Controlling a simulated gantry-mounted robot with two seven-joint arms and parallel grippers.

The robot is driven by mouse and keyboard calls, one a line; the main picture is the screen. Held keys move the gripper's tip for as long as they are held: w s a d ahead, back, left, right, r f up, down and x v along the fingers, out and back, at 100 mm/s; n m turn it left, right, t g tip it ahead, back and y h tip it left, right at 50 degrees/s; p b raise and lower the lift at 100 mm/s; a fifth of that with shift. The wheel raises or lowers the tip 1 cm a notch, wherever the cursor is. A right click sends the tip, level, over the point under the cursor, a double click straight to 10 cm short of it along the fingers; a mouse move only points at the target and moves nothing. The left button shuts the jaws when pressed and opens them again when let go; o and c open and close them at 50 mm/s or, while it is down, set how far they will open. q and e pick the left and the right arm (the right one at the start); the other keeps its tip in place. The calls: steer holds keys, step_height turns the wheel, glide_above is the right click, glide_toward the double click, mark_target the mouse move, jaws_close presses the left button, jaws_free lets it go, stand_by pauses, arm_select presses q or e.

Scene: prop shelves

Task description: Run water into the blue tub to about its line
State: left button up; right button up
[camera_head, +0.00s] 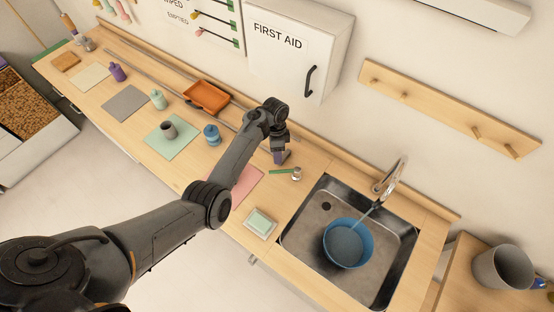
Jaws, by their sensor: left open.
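The blue tub (329,255) stands upright in the metal sink basin (298,237), right of its middle. A chrome tap (390,178) rises at the sink's back edge, its spout over the tub. A thin grey-blue stream runs from the spout into the tub, and grey-blue water (345,243) shows inside. I cannot make out a line on the tub or the exact level. My left gripper (282,158) is open, pointing down over the counter left of the sink, apart from the tub and tap. My right gripper is not in view.
A small metal-topped item (296,174) and a green strip (280,171) lie near my left gripper. A soap-like block in a dish (260,223) sits at the sink's left. A peg rail (450,105) and first aid cabinet (300,50) are on the wall.

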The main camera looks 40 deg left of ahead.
arm_select(q)
steer(key=shift+w+a+r, duration=0.1)
steer(key=shift+a+r, duration=0.05)
steer(key=shift+r, duration=0.85)
stand_by(7.0)
